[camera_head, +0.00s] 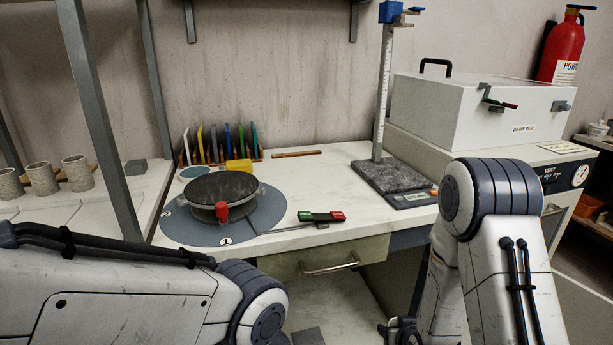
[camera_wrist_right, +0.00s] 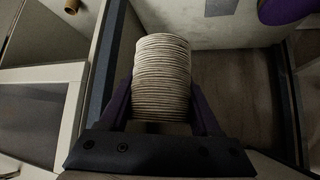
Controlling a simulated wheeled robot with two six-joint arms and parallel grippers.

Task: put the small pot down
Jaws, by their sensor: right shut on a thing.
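The small pot (camera_wrist_right: 162,75) is a pale, ribbed clay cylinder in the right wrist view. My right gripper (camera_wrist_right: 162,112) is shut on it, with a purple finger on each side. What lies under the pot is hidden, so I cannot tell whether it touches anything. In the head view part of my right gripper (camera_head: 402,332) shows at the bottom edge, and the pot does not show there. My left arm crosses the lower left of the head view, and its gripper is out of the picture.
A round turntable (camera_head: 190,232) carries a dark disc (camera_head: 222,187) on the worktop. A red-green switch (camera_head: 322,217) lies at its right. Several ribbed cups (camera_head: 77,172) stand on the left shelf. A height gauge (camera_head: 384,90) and damp box (camera_head: 470,108) stand at right. A drawer (camera_head: 325,262) is below.

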